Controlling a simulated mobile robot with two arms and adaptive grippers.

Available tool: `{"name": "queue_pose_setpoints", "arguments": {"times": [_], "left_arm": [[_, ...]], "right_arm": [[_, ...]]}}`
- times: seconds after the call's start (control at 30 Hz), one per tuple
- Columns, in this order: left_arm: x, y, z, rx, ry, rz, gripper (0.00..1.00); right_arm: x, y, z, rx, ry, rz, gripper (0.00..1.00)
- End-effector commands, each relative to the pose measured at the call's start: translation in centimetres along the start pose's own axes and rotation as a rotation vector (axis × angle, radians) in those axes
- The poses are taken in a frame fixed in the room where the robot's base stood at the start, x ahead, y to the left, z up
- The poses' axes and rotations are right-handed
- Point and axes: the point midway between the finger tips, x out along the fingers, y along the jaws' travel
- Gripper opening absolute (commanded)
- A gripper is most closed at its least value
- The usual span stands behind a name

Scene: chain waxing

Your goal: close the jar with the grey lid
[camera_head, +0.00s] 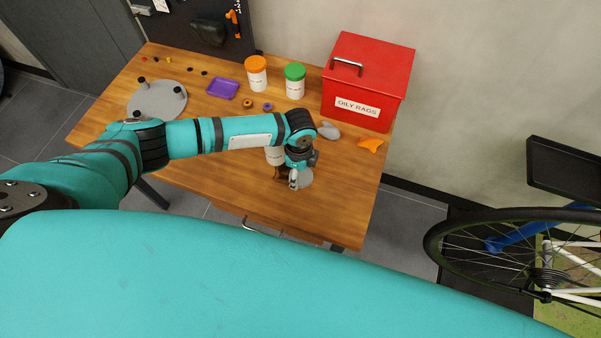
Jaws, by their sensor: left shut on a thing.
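My left gripper (293,182) points down near the front right of the wooden table and is shut on the grey lid (306,179), a flat round disc that shows beside the fingers. Whether the lid touches the table top is hard to tell. A white jar (274,156) stands just left of the gripper, close to it. My arm hides the jar's top, so its mouth cannot be seen. My right gripper is out of view.
A jar with an orange lid (256,75), a jar with a green lid (295,82) and a red oily-rags bin (367,82) stand at the back. A purple tray (222,89), a grey round plate (157,101) and an orange piece (370,145) lie around. The table's front right (345,205) is clear.

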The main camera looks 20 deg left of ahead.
Motion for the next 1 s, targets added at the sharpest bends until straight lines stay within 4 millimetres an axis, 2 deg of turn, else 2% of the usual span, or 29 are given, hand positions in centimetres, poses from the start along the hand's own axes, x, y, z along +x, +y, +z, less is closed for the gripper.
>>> {"name": "queue_pose_setpoints", "arguments": {"times": [0.27, 0.47, 0.9, 1.0], "left_arm": [[-1.1, -0.1, 0.0, 0.0, 0.001, -0.002, 0.45], [-3.7, -0.1, 0.0, 0.001, 0.002, -0.004, 0.45], [-4.4, 11.0, -1.8, 0.004, 0.002, 0.002, 0.45], [-4.6, 13.0, -2.2, 0.002, 0.002, 0.001, 0.45]], "right_arm": [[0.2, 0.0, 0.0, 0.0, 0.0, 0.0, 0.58], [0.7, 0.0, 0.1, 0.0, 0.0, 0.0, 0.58], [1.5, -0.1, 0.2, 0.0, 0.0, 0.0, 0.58], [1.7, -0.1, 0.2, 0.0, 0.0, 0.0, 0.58]]}}
